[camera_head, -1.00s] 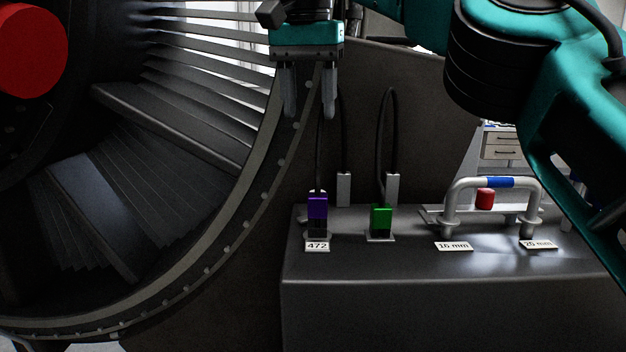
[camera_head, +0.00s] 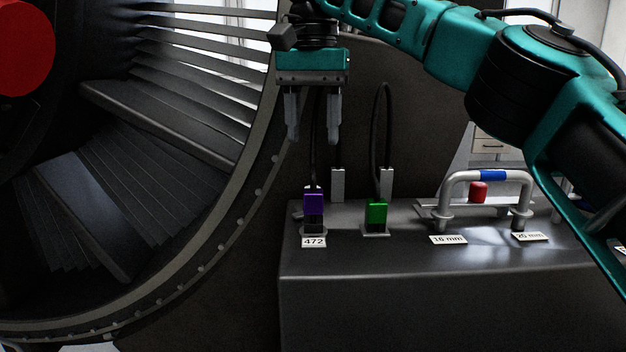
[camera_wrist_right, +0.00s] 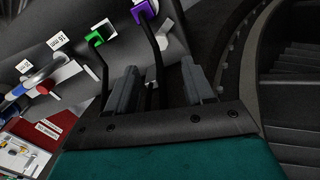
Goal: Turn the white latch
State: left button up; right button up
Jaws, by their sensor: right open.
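My right gripper (camera_head: 312,136) is open and empty, pointing down above the purple connector (camera_head: 313,204) and clear of it in the head view. In the right wrist view its spread fingers (camera_wrist_right: 158,72) have a dark cable between them, at a depth I cannot tell. The purple connector also shows at the top of the wrist view (camera_wrist_right: 145,10). I cannot pick out a white latch with certainty. A pale grey bar handle (camera_head: 448,192) with a blue band stands on the bench, a red cylinder (camera_head: 478,192) under it. My left gripper is not in view.
A green connector (camera_head: 376,213) stands right of the purple one, with cables looping up behind. Tags reading 472 (camera_head: 313,242), 16 mm (camera_head: 448,240) and 20 mm (camera_head: 530,237) lie along the dark bench (camera_head: 400,262). The large turbofan ring (camera_head: 230,205) is close on the left.

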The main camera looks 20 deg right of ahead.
notch_tip(320, 180, down, 9)
jog(key=shift+r, duration=0.1)
dwell(0.3)
grip_shut()
dwell(0.5)
